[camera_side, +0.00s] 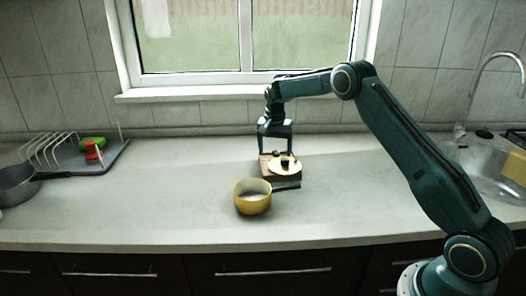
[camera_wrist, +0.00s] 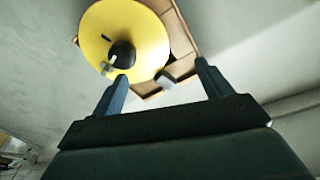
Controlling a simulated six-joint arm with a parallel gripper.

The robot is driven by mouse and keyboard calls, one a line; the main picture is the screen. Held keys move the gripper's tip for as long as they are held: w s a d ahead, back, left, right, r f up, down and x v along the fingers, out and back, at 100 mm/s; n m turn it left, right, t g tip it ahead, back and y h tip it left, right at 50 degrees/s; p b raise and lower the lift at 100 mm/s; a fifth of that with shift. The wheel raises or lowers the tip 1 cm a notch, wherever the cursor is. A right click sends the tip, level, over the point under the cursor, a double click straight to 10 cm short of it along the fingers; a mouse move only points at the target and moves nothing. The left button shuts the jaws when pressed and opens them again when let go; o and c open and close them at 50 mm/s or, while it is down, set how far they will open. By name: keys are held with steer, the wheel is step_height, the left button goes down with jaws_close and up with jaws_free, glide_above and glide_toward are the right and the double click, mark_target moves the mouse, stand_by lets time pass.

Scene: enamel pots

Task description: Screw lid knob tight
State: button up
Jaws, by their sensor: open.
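The yellow lid (camera_wrist: 140,28) lies on a brown wooden holder (camera_wrist: 182,42) in the wrist view. In the side view the lid (camera_side: 287,170) looks pale on the holder (camera_side: 265,167). A round black knob (camera_wrist: 123,53) stands on the lid; it shows small and dark in the side view (camera_side: 285,161). How tightly it sits cannot be told. My gripper (camera_side: 276,151) points down over the holder, fingers apart and empty. In the wrist view the left fingertip of my gripper (camera_wrist: 162,70) appears close to the knob; contact cannot be told.
A yellow pot (camera_side: 252,204) stands open just in front of the holder. A dish rack (camera_side: 75,155) with red and green items and a dark pan (camera_side: 15,185) are at far left. A sink (camera_side: 490,165) is at right. The counter left of the pot is clear.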

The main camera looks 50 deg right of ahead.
step_height(320, 180, up, 6)
steer(key=shift+f, duration=0.1)
stand_by(0.6)
steer(key=shift+r, duration=0.2)
step_height(320, 180, up, 7)
steer(key=shift+s+a, duration=0.2)
steer(key=shift+a, duration=0.2)
stand_by(0.3)
steer(key=shift+r, duration=0.15)
